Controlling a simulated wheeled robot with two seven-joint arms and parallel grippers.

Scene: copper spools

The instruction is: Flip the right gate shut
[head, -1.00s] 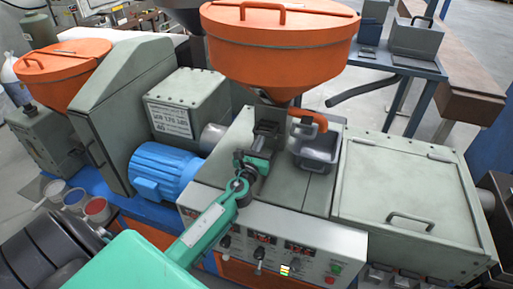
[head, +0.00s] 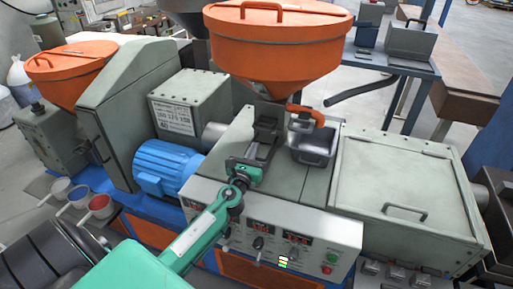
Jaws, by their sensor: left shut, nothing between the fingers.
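A large orange hopper (head: 278,50) stands over the grey machine. Below it on the right, an orange handle (head: 306,114) sits at the hopper's outlet above an open grey metal bin (head: 314,146). I cannot tell for sure which part is the right gate. My left gripper (head: 246,171) is shut and empty, over the front of the machine top, just in front of a dark slotted fitting (head: 265,130) and left of the bin. It appears apart from the orange handle. My right gripper is not in view.
A closed grey lid with a handle (head: 403,212) covers the machine's right end. The control panel (head: 275,235) lies below my left gripper. A blue motor (head: 168,168) and a second orange hopper (head: 68,72) stand to the left.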

